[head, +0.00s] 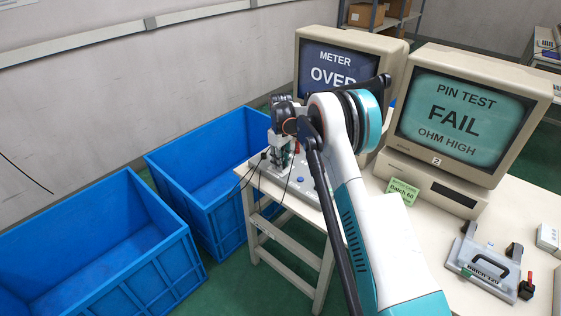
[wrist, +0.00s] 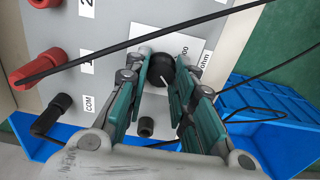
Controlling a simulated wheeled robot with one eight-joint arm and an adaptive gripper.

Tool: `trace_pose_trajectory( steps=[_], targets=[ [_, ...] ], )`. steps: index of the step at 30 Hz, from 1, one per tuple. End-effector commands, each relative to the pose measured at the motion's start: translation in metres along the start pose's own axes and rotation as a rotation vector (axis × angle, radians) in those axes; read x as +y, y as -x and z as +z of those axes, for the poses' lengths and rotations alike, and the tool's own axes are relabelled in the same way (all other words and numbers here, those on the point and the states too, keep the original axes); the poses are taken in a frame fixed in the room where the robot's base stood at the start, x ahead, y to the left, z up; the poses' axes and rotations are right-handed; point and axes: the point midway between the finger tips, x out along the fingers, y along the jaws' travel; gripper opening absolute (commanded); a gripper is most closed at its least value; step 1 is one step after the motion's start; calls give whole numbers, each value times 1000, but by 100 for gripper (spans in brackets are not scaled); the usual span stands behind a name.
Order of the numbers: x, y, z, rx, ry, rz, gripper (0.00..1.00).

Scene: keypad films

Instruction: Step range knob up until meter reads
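The black range knob (wrist: 161,70) with a white pointer line is on the grey panel (wrist: 100,24) in the wrist view. Its pointer slants toward the lower right, and a label beside it partly shows "00" and "ohm". My gripper (wrist: 163,82) has one teal finger on each side of the knob, very close to it. I cannot tell whether the fingers press on it. My gripper (head: 284,150) is over the panel at the table's left end; the knob is hidden there.
Red jacks (wrist: 40,66) and a black COM plug (wrist: 58,108) with leads are left of the knob; a black cable crosses above. A second monitor (head: 462,112) reads "PIN TEST FAIL OHM HIGH". Blue bins (head: 95,245) stand left of the table. A handled fixture (head: 490,262) lies right.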

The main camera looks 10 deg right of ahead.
Motion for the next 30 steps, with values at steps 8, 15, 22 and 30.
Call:
trace_pose_trajectory(
  steps=[8, 15, 22, 30],
  targets=[
    [0, 0, 0, 0, -5, 0, 0],
    [0, 0, 0, 0, -73, 0, 0],
    [1, 1, 0, 0, -235, 0, 0],
    [2, 0, 0, 0, -489, 0, 0]
  ],
)
